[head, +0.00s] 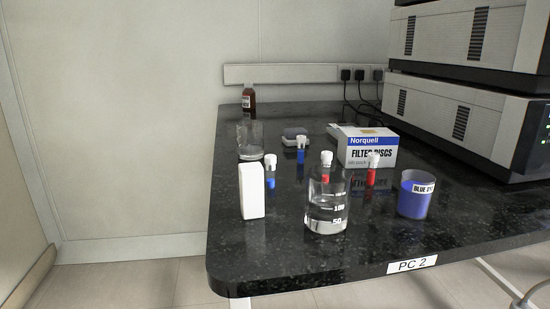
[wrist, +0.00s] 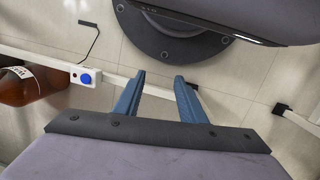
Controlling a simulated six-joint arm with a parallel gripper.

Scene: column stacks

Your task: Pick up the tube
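Several white-capped tubes stand on the dark bench in the head view. One with a blue band (head: 300,156) is toward the back, and another with a blue band (head: 271,183) is behind the white box. One with a red band (head: 372,178) is in front of the filter disc box. Another with a red band (head: 325,179) shows at the glass beaker; I cannot tell whether it is in or behind it. My gripper (wrist: 160,77) shows only in the wrist view, its two blue fingers apart with nothing between them. No tube shows there.
A white box (head: 252,191), a beaker of clear liquid (head: 327,211) and a blue cup (head: 414,195) stand near the front. An empty glass beaker (head: 250,139), brown bottle (head: 248,100) and filter disc box (head: 368,148) are behind. Stacked instruments (head: 455,115) fill the right.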

